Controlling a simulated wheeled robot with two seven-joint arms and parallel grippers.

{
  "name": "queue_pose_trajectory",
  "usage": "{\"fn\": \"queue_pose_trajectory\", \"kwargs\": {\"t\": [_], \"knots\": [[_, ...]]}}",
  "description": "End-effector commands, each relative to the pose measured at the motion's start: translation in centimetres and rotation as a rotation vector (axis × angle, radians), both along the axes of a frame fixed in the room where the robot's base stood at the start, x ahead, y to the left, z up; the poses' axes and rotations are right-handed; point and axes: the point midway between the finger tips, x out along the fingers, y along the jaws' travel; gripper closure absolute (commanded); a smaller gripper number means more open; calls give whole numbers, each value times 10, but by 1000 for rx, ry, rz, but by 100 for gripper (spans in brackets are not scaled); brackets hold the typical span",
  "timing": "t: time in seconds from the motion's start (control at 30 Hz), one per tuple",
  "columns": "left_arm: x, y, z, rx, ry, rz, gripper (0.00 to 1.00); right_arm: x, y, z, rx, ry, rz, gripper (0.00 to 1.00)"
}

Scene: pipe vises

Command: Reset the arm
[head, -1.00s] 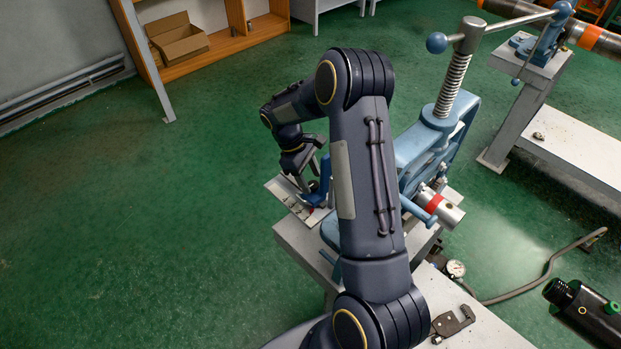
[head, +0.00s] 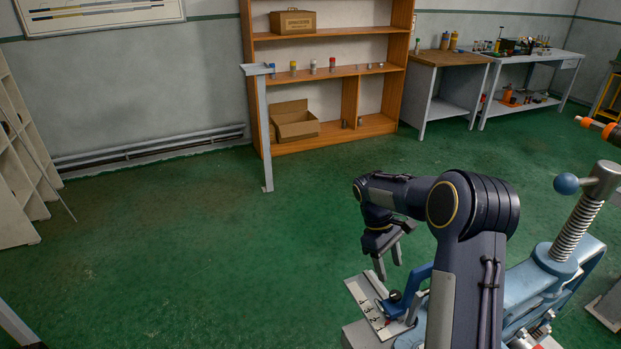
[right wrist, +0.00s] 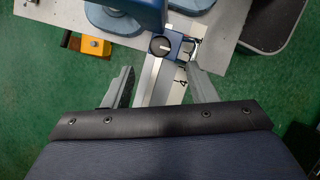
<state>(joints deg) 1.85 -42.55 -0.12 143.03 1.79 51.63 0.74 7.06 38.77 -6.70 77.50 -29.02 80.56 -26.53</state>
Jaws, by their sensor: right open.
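My right arm rises from the bottom right in the head view. Its right gripper (head: 390,262) points down, open and empty, above the end of the vise bench. In the right wrist view the right gripper's fingers (right wrist: 157,88) stand wide apart, with a pale marked strip (right wrist: 165,88) below and between them. The blue pipe vise (head: 545,290) stands on the bench beside my arm, partly hidden by it. A blue part with a dark round knob (head: 395,296) sits near the gripper; its round top (right wrist: 160,44) shows in the wrist view. My left gripper is out of view.
A wooden shelf (head: 330,71) with boxes and small cans stands against the back wall. A grey post (head: 264,135) stands before it. Workbenches (head: 448,58) stand at the back right. The green floor (head: 190,250) at left is clear.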

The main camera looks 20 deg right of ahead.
Motion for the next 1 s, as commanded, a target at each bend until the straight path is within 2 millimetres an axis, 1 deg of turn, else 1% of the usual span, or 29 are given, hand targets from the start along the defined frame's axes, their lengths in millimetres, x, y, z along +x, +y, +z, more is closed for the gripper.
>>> {"fn": "queue_pose_trajectory", "kwargs": {"t": [0.07, 0.13, 0.17, 0.27, 0.37, 0.4, 0.5, 0.63, 0.7, 0.8, 0.9, 1.0], "knots": [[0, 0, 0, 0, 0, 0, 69, -1, 0, 1, 1, -2, -1, 48], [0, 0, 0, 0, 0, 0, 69, -3, 2, 6, 8, -15, -10, 48], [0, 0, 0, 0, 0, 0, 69, -6, 3, 10, 14, -27, -17, 48], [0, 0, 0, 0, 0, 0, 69, -18, 11, 31, 44, -91, -58, 48], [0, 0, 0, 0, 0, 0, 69, -40, 24, 58, 93, -183, -121, 48], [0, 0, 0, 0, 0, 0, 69, -51, 31, 69, 116, -221, -149, 48], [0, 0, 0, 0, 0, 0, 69, -78, 48, 91, 173, -315, -220, 48], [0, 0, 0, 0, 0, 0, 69, -115, 73, 113, 249, -432, -310, 48], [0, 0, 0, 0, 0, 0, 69, -136, 86, 121, 291, -491, -360, 48], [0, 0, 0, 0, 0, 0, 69, -165, 107, 127, 352, -570, -430, 48], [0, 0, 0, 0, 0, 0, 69, -192, 126, 127, 413, -642, -499, 48], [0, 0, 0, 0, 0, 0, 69, -213, 142, 124, 466, -701, -561, 48]]}}
